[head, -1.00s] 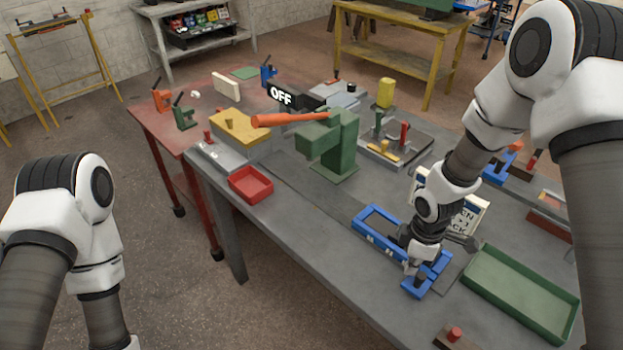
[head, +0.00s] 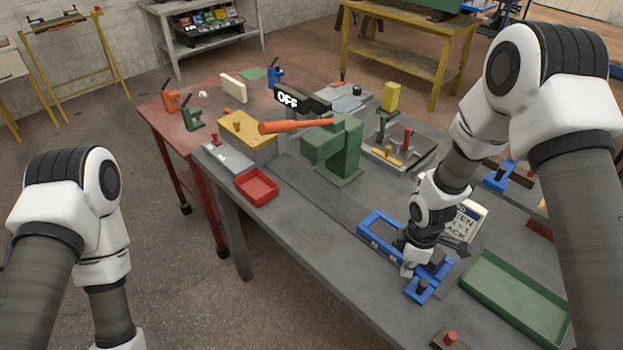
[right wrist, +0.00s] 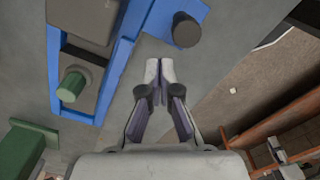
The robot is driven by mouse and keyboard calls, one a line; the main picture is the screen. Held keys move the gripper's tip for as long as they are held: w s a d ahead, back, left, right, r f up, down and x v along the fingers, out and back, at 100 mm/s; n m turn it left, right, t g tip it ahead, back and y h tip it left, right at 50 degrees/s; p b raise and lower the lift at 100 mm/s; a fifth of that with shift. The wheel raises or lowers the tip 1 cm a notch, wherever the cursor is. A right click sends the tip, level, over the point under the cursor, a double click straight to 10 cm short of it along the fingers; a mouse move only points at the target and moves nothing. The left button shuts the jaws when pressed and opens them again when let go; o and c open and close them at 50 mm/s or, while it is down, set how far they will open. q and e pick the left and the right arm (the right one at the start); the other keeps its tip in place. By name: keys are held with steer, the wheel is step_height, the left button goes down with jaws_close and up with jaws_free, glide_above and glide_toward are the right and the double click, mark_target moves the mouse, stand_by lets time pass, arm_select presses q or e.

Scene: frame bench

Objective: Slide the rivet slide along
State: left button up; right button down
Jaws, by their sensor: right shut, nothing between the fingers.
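The rivet slide is a blue frame (head: 375,240) lying on the grey bench, with a blue block carrying a dark round knob (head: 420,286) at its near right end. In the right wrist view, the frame's blue rails (right wrist: 122,62) hold a grey block with a green peg (right wrist: 72,86). The dark knob (right wrist: 187,31) stands beyond my fingertips. My right gripper (right wrist: 160,70) is shut and empty, pointing down beside the frame. It looks apart from the knob and the green peg. In the head view my right wrist hides part of the frame. My left gripper is out of view.
A green tray (head: 515,303) lies right of the slide and a white sign (head: 465,219) stands behind it. A green press with an orange handle (head: 338,152) stands to the left. A red button block (head: 450,338) sits near the front edge. Bare bench lies between press and slide.

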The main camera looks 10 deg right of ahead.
steer(key=shift+r, duration=0.15)
step_height(320, 180, up, 7)
steer(key=p, duration=0.6)
